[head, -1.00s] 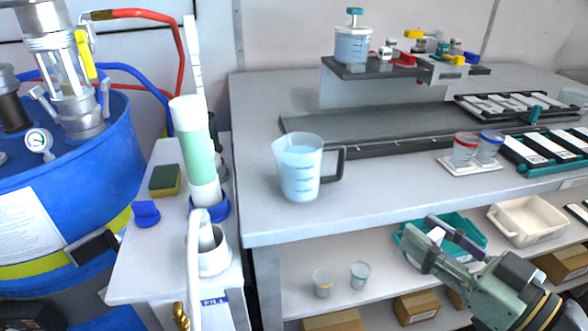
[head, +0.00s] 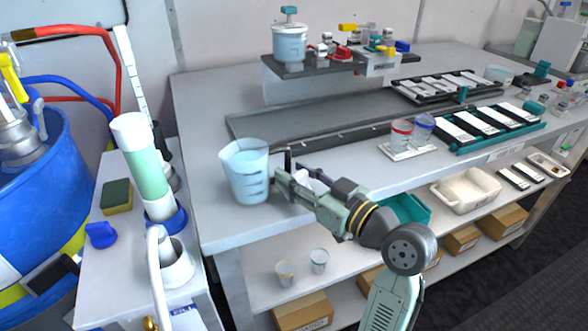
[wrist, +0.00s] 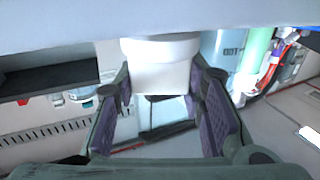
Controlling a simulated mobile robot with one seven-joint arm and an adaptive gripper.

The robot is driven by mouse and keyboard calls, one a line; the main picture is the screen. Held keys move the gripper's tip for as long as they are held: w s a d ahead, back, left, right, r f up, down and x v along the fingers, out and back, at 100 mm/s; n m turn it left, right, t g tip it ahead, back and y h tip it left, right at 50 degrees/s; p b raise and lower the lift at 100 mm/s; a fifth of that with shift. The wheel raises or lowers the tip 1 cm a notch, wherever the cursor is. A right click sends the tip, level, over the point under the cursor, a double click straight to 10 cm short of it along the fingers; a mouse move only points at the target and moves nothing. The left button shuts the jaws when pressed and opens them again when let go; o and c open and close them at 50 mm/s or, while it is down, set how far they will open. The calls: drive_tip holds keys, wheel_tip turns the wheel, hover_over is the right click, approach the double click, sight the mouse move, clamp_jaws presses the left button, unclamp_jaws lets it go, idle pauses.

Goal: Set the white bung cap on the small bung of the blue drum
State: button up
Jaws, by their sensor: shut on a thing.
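The blue drum (head: 45,165) stands at the left edge of the head view, partly cut off. Its small bung cannot be made out. My gripper (head: 284,176) is at the front edge of the bench, just right of the blue measuring jug. In the wrist view my gripper (wrist: 160,88) has its two purple-padded fingers on either side of a white round-topped piece, which looks like the white bung cap (wrist: 160,65). The fingers are shut on it. In the head view the cap cannot be clearly told apart from the gripper.
The measuring jug (head: 245,172) stands close to my gripper, and its handle is partly hidden. A side stand with a tall green-filled cylinder (head: 146,165) lies between drum and bench. Red and blue hoses (head: 118,80) run behind. A lower shelf holds bins and boxes.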

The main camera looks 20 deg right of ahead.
drive_tip(key=shift+w+a+r+p, duration=0.2)
drive_tip(key=shift+w+p, duration=0.1)
drive_tip(key=shift+w, duration=0.15)
drive_tip(key=shift+f, duration=0.3)
drive_tip(key=shift+f, duration=0.25)
drive_tip(key=o, duration=0.9)
drive_tip(key=shift+c, duration=0.2)
drive_tip(key=shift+r, duration=0.15)
